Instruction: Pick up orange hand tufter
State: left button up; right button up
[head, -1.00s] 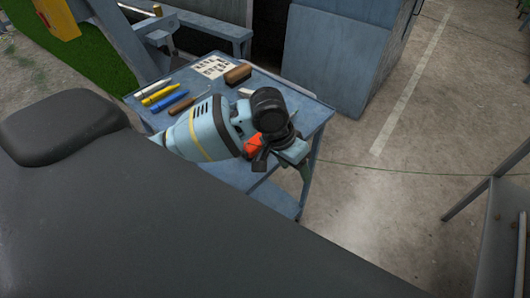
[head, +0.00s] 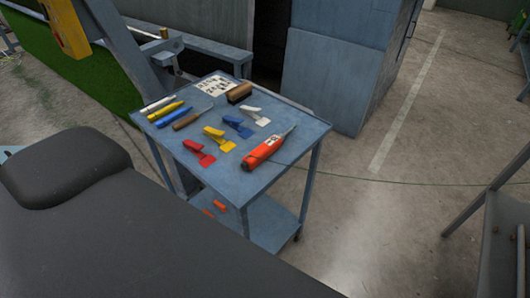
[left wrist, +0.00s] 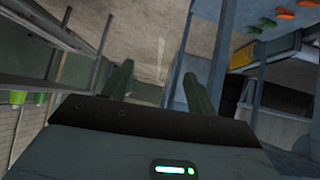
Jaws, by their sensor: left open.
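The orange hand tufter (head: 268,148), an orange-red body with a dark, narrow end, lies on the right front part of the blue cart top (head: 240,182) in the head view. It points toward the back right and nothing holds it. My left gripper (left wrist: 158,88) shows only in the left wrist view, where its two dark green fingers are spread apart with nothing between them. It is away from the tufter, which I cannot make out in that view. My right gripper is in neither view.
Red, yellow, blue and white clip-like tools (head: 200,152) lie beside the tufter. Markers (head: 165,110), a brush (head: 239,92) and a printed card (head: 218,84) lie farther back. A lower shelf (head: 265,222) holds small orange pieces.

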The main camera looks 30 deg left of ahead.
aim_at(274, 144)
jog(key=i+l+u, duration=0.1)
jog(key=u, duration=1.9)
jog(key=i+l+u, duration=0.1)
jog(key=l+u, duration=0.7)
jog(key=u, duration=0.15)
jog(key=k+l+u, duration=0.1)
jog(key=l+u, duration=0.2)
jog(key=l, duration=0.15)
jog(key=k+l+u, duration=0.1)
jog(key=l+u, duration=0.2)
jog(key=k+l+u, duration=0.1)
jog(key=l, duration=0.25)
jog(key=k+l+u, duration=0.15)
jog(key=l, duration=0.15)
jog(key=k+l+u, duration=0.1)
jog(key=l, duration=0.2)
jog(key=k+l, duration=0.2)
jog(key=l, duration=0.2)
jog(key=k+l, duration=0.45)
jog(key=l, duration=0.3)
jog(key=k+l, duration=0.2)
jog(key=l, duration=0.2)
jog(key=u, duration=0.05)
